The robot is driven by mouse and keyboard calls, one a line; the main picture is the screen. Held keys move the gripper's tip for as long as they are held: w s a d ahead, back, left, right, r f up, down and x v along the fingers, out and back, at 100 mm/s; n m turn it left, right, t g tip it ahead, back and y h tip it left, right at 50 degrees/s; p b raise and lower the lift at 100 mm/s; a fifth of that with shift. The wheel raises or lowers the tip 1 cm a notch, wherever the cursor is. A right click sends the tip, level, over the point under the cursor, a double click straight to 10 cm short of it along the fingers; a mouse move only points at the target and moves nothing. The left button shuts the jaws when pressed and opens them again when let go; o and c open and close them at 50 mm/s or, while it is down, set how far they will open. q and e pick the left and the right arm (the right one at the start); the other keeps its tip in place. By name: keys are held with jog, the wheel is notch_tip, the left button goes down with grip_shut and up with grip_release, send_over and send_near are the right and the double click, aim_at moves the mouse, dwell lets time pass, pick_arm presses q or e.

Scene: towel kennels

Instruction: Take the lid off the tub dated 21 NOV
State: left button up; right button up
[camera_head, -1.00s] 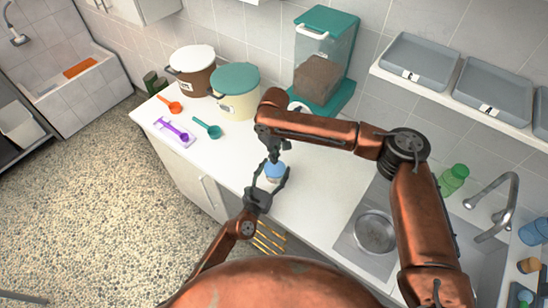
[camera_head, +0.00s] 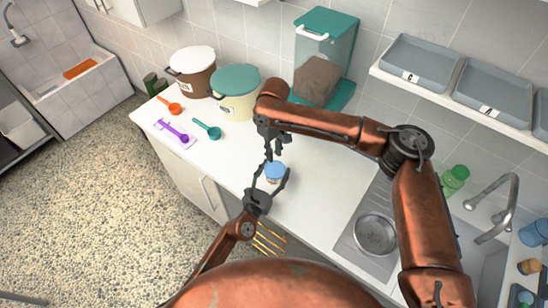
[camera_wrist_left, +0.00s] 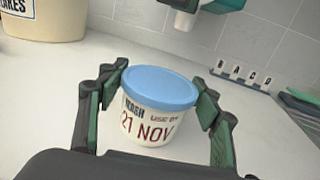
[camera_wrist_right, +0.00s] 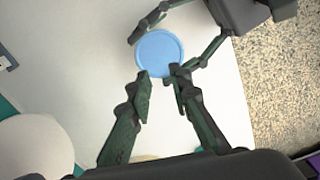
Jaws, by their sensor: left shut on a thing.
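The small white tub (camera_wrist_left: 148,122) reads 21 NOV in the left wrist view, with its blue lid (camera_wrist_left: 160,87) seated on top. It stands upright on the white counter; the lid also shows in the head view (camera_head: 275,171). My left gripper (camera_head: 272,178) is shut on the tub, one finger on each side. My right gripper (camera_head: 272,155) is above the lid, coming from the back. In the right wrist view its fingertips (camera_wrist_right: 160,78) are apart with nothing between them, near the lid's edge (camera_wrist_right: 160,52). I cannot tell whether they touch it.
A brown tub (camera_head: 194,75) and a cream tub (camera_head: 238,103) stand at the back left, beside a teal dispenser (camera_head: 318,75). Scoops (camera_head: 207,129) lie at the left. A metal bowl (camera_head: 375,234) is near the sink. Counter around the small tub is clear.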

notch_tip(320, 180, up, 8)
jog(key=shift+r, duration=0.15)
pick_arm(q)
jog(key=o, duration=1.7)
jog(key=shift+o, duration=0.2)
jog(key=shift+s, duration=0.1)
jog(key=v, duration=1.2)
jog(key=shift+a, duration=0.1)
